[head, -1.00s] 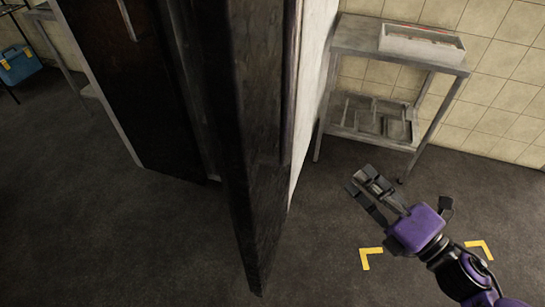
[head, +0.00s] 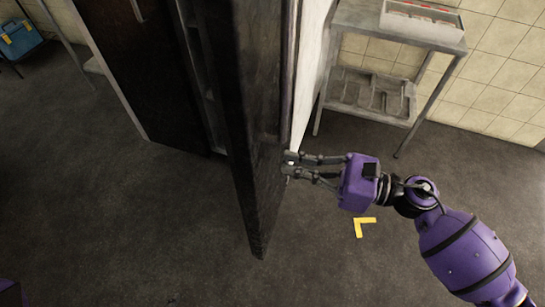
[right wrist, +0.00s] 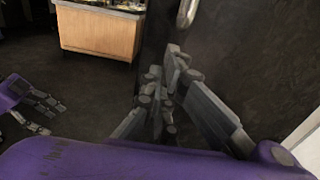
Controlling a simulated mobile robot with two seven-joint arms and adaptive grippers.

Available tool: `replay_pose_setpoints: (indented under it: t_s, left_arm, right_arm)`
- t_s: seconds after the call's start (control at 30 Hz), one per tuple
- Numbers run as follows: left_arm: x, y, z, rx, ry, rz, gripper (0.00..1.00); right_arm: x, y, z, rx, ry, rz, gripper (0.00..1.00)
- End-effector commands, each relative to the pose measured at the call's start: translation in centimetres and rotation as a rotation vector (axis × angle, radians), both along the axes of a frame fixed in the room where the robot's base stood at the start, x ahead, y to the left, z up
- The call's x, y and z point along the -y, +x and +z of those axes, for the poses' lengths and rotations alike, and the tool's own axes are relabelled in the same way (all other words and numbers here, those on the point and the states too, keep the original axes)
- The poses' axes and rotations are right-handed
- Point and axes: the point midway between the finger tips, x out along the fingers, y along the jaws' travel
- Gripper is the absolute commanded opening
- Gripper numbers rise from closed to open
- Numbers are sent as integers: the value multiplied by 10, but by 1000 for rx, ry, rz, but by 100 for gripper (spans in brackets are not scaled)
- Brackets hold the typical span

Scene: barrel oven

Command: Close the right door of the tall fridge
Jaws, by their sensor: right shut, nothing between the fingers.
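The right door (head: 258,130) of the tall fridge is a dark panel standing open, seen nearly edge-on in the head view. The fridge's dark left door (head: 125,65) is at the left, with a dark gap between them. My right gripper (head: 290,165) is shut and empty at the right side of the open door, its tips at or very near it; contact is unclear. In the right wrist view, its fingers (right wrist: 165,85) are in front of a dark panel with a metal handle (right wrist: 187,12). My left gripper (right wrist: 42,112) shows there at the left, fingers apart.
A grey metal table (head: 345,38) with a lower shelf stands against the tiled wall at the right, bearing a white tray (head: 420,22). A blue box (head: 20,40) is at the far left. A wooden counter (right wrist: 100,32) shows in the wrist view. The floor left of the door is clear.

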Motion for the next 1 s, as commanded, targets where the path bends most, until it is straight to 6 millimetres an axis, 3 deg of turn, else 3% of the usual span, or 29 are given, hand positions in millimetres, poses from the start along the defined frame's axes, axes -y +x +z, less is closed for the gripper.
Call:
replay_pose_setpoints:
  t_s: [0.1,0.3,1.0]
  left_arm:
    - [0,-1,6,1,-1,3,60]
    - [-1,-4,10,-4,-2,6,60]
    - [0,-2,15,3,-4,6,60]
  right_arm:
    - [-21,7,5,4,2,0,0]
    - [-41,12,2,1,1,-1,0]
    - [-56,16,1,0,1,-15,0]
